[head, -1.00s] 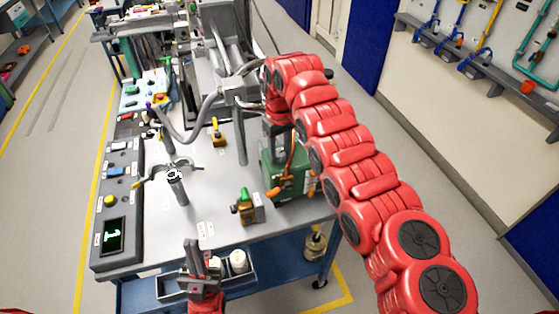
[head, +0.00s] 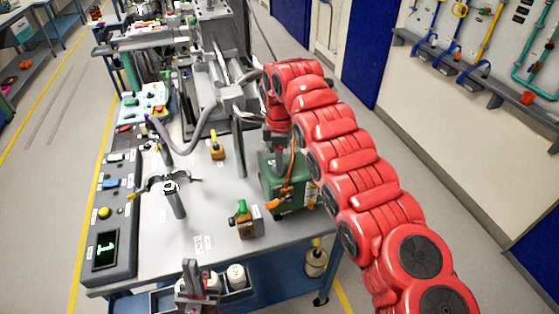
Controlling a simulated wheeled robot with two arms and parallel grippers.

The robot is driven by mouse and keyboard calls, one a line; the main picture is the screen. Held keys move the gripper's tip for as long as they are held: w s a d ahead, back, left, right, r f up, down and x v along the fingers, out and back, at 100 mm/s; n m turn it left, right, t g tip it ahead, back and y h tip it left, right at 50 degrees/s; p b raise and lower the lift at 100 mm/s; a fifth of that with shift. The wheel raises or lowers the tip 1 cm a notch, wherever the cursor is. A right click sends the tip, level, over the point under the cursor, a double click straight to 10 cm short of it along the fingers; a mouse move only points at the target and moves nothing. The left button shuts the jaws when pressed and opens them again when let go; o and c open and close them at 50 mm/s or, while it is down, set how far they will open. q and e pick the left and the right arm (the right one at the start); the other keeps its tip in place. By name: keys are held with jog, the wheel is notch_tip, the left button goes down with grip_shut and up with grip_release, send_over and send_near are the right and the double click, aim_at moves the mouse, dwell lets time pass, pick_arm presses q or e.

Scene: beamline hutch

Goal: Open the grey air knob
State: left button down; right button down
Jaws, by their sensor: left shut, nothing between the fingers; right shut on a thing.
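My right arm comes in from the right, and its gripper (head: 277,141) points down at the top of a green box (head: 283,192) on the bench. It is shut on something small. The fingertips and what they hold are largely hidden by the wrist and are too small to make out. I cannot clearly pick out the grey air knob. An orange lever and dark fittings show on the front of the green box. My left gripper (head: 190,270) is shut and empty, pointing up at the bottom of the picture in front of the bench's near edge.
A brass valve with a green handle (head: 243,222) and a yellow-handled valve (head: 217,147) stand on the bench (head: 215,195). A clamp on a post (head: 174,190) is further left. A control panel (head: 104,249) lines the left edge. White containers (head: 236,277) sit below the near edge.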

jog(key=n, duration=0.3)
jog(key=shift+r+n, duration=0.1)
jog(key=shift+n, duration=0.2)
jog(key=shift+w+n+p, duration=0.1)
jog(key=shift+n+p, duration=0.4)
jog(key=shift+n, duration=1.4)
jog(key=shift+c, duration=1.9)
grip_release()
